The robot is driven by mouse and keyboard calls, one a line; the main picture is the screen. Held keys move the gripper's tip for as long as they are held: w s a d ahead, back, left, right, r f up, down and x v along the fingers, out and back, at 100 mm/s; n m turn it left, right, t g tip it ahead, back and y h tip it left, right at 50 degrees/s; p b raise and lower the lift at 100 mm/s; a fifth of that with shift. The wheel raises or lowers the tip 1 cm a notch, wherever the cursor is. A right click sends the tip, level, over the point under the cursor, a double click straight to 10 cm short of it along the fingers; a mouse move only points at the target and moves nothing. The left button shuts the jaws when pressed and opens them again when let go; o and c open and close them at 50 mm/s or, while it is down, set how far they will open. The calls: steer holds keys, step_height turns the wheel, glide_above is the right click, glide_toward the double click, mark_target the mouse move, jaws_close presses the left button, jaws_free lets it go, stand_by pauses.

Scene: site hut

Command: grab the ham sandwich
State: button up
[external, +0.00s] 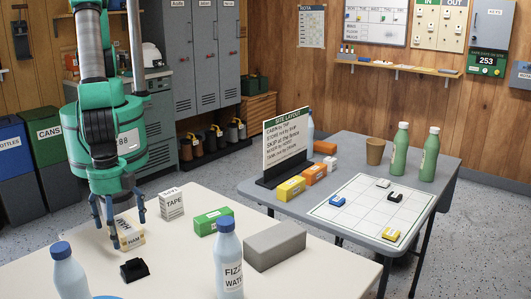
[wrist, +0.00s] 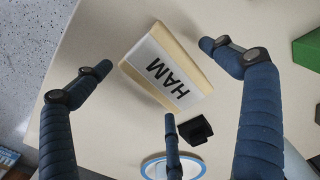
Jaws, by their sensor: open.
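The ham sandwich (external: 130,236) is a pale wedge pack with a white label reading HAM. It lies on the cream table at the left in the external view. In the wrist view the ham sandwich (wrist: 168,68) lies between and just beyond the spread fingers. My gripper (external: 118,218) points down over it, with blue fingers open around the pack. In the wrist view my gripper (wrist: 160,85) shows three blue fingers, apart and empty. I cannot tell whether any finger touches the pack.
A black holder (external: 134,270) stands just in front of the sandwich. A grey table (external: 345,150) stands behind.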

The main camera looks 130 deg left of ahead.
mark_target(119, 226)
stand_by(0.5)
steer(key=c, duration=1.4)
steer(key=shift+o, duration=0.2)
steer(key=shift+r, duration=0.1)
steer(key=shift+r, duration=0.55)
step_height(119, 226, up, 2)
steer(key=shift+r+p, duration=0.15)
steer(key=shift+p, duration=0.3)
steer(key=s+a+p, duration=0.1)
steer(key=s+a, duration=0.2)
steer(key=s, duration=0.4)
steer(key=s+a+r, duration=0.1)
steer(key=s+a, duration=0.2)
steer(key=s, duration=0.4)
steer(key=shift+s+a+r+p, duration=0.2)
steer(key=shift+s+a+p, duration=0.1)
steer(key=shift+a+p, duration=0.05)
